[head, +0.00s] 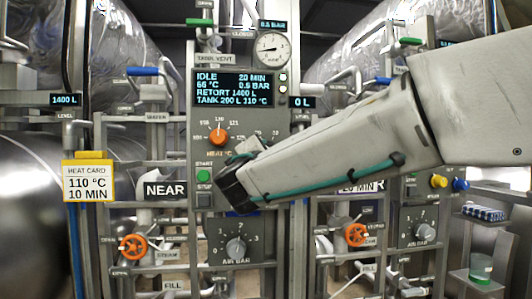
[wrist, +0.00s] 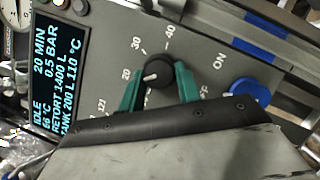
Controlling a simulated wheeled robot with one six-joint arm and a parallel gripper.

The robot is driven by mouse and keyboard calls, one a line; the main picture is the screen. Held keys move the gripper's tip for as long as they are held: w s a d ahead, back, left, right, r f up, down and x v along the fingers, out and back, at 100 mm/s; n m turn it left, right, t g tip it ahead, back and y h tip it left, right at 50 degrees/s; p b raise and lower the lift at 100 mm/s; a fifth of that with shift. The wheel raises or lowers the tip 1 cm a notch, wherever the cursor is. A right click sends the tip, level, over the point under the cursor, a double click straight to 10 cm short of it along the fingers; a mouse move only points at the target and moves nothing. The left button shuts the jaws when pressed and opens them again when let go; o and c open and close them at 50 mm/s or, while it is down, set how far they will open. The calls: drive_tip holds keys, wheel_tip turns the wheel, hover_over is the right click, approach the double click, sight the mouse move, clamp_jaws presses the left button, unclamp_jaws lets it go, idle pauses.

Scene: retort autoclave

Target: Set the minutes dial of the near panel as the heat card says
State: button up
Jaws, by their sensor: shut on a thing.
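The heat card (head: 88,185), yellow-framed at the left of the head view, reads 110 °C and 10 MIN. The near panel's display (head: 233,89) reads IDLE, 20 MIN, 66 °C, 0.5 BAR; it also shows sideways in the wrist view (wrist: 60,75). The minutes dial (wrist: 154,69) is a black knob with a white mark pointing towards 20; 30 and 40 are also legible. My gripper (wrist: 158,82) is shut on this knob, one green finger on each side. In the head view my arm hides the dial and the fingertips.
The orange heat dial (head: 218,137) and green start button (head: 204,176) sit just left of my gripper. A blue button (wrist: 248,92) is close to the right finger in the wrist view. The air bar knob (head: 236,249) and orange steam valve (head: 132,247) are lower.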

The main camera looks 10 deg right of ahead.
drive_tip(key=shift+d+f+n+t+y, duration=0.1)
drive_tip(key=shift+n+t+y, duration=0.5)
drive_tip(key=shift+n, duration=1.25)
drive_tip(key=shift+d+f+n+t+y, duration=0.1)
drive_tip(key=shift+n+t+y, duration=0.5)
drive_tip(key=shift+n, duration=1.2)
drive_tip(key=shift+d+f+n+t+y, duration=0.1)
drive_tip(key=shift+n+t+y, duration=0.2)
drive_tip(key=shift+n+y, duration=1.1)
drive_tip(key=shift+n+h, duration=0.5)
drive_tip(key=shift+n, duration=0.15)
drive_tip(key=o, duration=1)
drive_tip(key=shift+c, duration=0.2)
drive_tip(key=v, duration=0.7)
drive_tip(key=shift+s, duration=0.4)
